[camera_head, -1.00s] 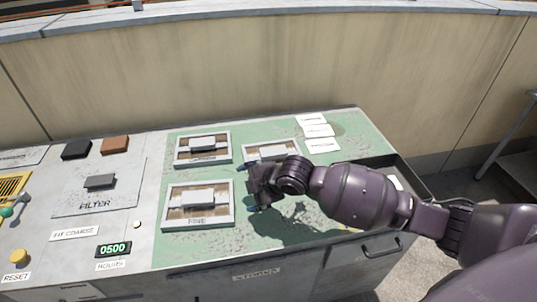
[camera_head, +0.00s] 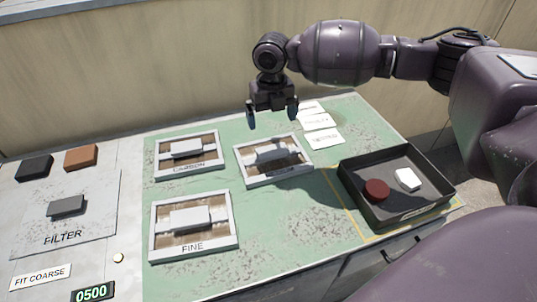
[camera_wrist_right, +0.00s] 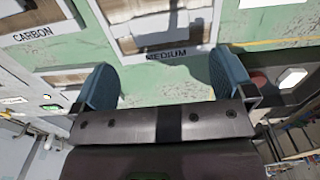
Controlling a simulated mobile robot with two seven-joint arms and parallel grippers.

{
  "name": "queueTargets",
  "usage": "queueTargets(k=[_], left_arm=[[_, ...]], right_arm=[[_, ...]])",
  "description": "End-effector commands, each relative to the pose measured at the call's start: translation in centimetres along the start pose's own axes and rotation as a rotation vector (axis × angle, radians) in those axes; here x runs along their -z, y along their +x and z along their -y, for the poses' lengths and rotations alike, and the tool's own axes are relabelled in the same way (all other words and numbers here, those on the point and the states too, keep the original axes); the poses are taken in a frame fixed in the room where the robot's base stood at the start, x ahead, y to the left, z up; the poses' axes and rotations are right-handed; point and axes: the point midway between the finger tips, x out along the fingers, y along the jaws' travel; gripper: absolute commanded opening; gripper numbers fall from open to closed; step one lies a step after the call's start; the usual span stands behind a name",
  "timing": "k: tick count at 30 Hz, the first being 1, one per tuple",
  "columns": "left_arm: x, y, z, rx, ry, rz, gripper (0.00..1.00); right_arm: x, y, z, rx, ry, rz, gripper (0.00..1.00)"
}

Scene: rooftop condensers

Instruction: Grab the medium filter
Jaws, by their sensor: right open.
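The medium filter (camera_head: 289,168) lies flat on the green mat, a pale frame with a brown inside and a light handle block across its middle. In the right wrist view its frame (camera_wrist_right: 189,44) is at the top, with the label MEDIUM readable. My right gripper (camera_head: 273,113) is open and empty, raised above and behind the medium filter, with its fingers pointing down. My left gripper is not in view.
The carbon filter (camera_head: 159,170) and the fine filter (camera_head: 153,245) lie left of the medium one. A black tray (camera_head: 352,186) at the right holds a dark red round piece (camera_head: 376,190) and a white piece (camera_head: 408,179). White cards (camera_head: 324,138) lie behind.

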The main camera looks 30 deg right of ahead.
Motion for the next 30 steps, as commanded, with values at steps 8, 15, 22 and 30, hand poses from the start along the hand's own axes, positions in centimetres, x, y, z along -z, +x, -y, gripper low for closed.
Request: queueTargets(k=[8,15,22,30], left_arm=[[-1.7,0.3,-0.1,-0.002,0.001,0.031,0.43],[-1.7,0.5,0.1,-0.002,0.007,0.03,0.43],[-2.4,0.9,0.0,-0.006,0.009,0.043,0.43],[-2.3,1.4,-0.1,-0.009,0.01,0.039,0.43]], right_arm=[[0.1,4.3,-0.1,0.0,0.001,-0.006,1.0],[0.2,5.7,-0.1,-0.002,0.002,-0.001,1.0],[1.1,8.4,-0.2,0.0,0.001,-0.005,1.0],[1.1,10.6,-0.3,-0.002,0.002,-0.001,1.0]])
